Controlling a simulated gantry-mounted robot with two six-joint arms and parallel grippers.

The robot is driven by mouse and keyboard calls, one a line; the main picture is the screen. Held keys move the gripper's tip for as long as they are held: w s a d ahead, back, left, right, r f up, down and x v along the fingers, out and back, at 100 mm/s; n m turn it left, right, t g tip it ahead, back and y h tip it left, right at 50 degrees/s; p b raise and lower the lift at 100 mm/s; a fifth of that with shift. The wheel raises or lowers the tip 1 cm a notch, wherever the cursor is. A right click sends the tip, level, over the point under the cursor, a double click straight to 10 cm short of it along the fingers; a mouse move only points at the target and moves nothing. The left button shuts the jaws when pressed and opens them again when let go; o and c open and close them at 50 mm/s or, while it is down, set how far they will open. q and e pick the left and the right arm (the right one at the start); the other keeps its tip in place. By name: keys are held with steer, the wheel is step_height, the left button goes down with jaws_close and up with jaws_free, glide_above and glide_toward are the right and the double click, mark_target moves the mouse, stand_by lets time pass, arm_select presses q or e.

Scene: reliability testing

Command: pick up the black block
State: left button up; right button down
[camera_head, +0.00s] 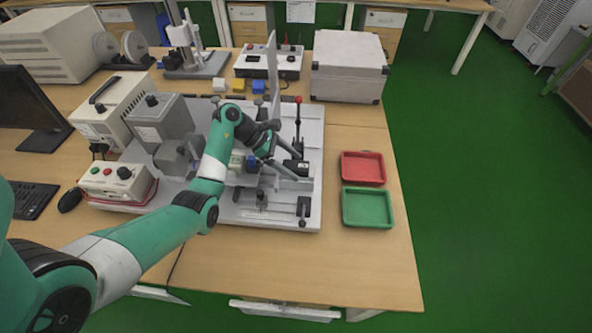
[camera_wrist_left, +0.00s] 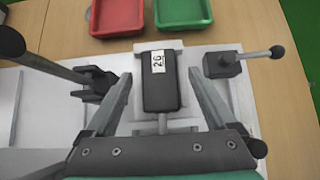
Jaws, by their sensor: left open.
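The black block (camera_wrist_left: 160,80), with a white label reading 26, sits on a pale fixture in the left wrist view. It shows as a small dark shape (camera_head: 297,167) near the right edge of the grey platform in the head view. My left gripper (camera_wrist_left: 160,87) is open, with one finger on each side of the block and a visible gap to both sides. In the head view the left gripper (camera_head: 299,169) is over the right part of the platform, its fingers spread around the block. My right gripper is not in view.
A red tray (camera_head: 362,168) and a green tray (camera_head: 368,208) lie right of the platform. A lever with a ball knob (camera_wrist_left: 240,60) stands right of the block in the wrist view, and a dark post (camera_wrist_left: 60,72) stands left. A white case (camera_head: 348,65) is behind.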

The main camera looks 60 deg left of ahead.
mark_target(292, 165)
arm_select(q)
steer(key=shift+r, duration=0.1)
jaws_close()
steer(key=shift+r, duration=0.1)
stand_by(0.3)
steer(key=shift+r+p, duration=0.3)
steer(key=shift+r, duration=0.05)
step_height(292, 165, up, 2)
steer(key=shift+r+p, duration=0.25)
steer(key=shift+p, duration=0.45)
steer(key=s+d+r+p, duration=0.9)
steer(key=d+p, duration=0.1)
steer(key=p, duration=0.3)
steer(key=shift+s+r, duration=0.25)
steer(key=shift+s, duration=0.1)
